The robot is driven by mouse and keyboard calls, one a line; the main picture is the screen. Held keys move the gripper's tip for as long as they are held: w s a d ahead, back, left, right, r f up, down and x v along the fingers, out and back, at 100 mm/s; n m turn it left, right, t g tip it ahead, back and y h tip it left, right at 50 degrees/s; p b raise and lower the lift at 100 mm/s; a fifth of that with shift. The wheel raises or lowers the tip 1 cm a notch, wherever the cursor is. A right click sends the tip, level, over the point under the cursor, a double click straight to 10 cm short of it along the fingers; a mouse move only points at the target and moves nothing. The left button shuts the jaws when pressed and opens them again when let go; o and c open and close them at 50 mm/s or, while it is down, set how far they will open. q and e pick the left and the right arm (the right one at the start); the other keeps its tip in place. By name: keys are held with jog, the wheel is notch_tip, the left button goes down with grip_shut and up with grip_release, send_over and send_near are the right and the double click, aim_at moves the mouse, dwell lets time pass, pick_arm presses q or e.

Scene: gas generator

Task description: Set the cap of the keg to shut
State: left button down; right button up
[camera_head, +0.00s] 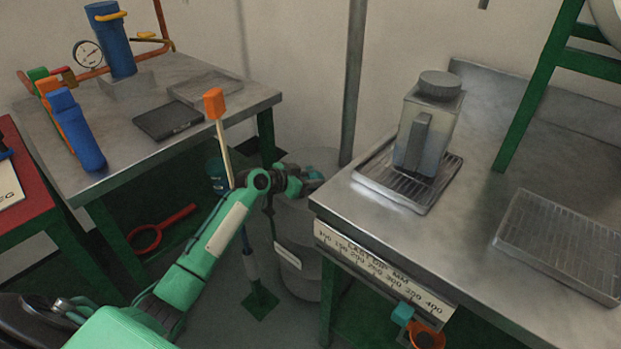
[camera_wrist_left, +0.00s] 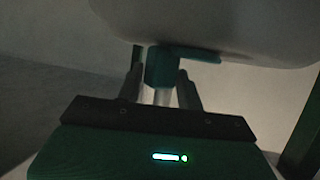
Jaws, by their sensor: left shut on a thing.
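The keg (camera_head: 302,245) looks to be the large grey cylinder standing on the floor between the two tables, partly behind my left arm. My left gripper (camera_head: 308,182) is at its upper part, small and partly hidden in the head view. In the left wrist view, my left gripper (camera_wrist_left: 161,85) is shut on a teal piece (camera_wrist_left: 160,66), likely the cap, with a short lever reaching right. The piece sits against a large pale rounded body (camera_wrist_left: 215,28), likely the keg. The cap's angle is too dark to tell. My right gripper is not in view.
A metal canister (camera_head: 424,135) stands on a drip tray (camera_head: 372,178) on the right table, whose corner is close to my left gripper. The left table (camera_head: 195,72) holds a gauge and blue parts. An orange-tipped pale stick (camera_head: 222,140) stands upright by my left arm.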

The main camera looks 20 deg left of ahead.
pick_arm(q)
jog(key=shift+w+a+r, duration=0.2)
jog(key=shift+a+r, duration=0.15)
jog(key=shift+a, duration=0.2)
jog(key=c, duration=1.1)
grip_release()
jog(key=shift+w+f, duration=0.1)
jog(key=shift+f, duration=0.1)
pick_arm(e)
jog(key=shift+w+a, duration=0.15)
pick_arm(q)
jog(key=shift+d+f, duration=0.1)
jog(key=shift+d, duration=0.15)
jog(key=shift+s, duration=0.2)
jog(key=p+v, duration=0.1)
jog(key=v, duration=1.2)
jog(key=shift+s+a+p, duration=0.2)
jog(key=shift+s+p, duration=0.05)
jog(key=shift+p, duration=0.15)
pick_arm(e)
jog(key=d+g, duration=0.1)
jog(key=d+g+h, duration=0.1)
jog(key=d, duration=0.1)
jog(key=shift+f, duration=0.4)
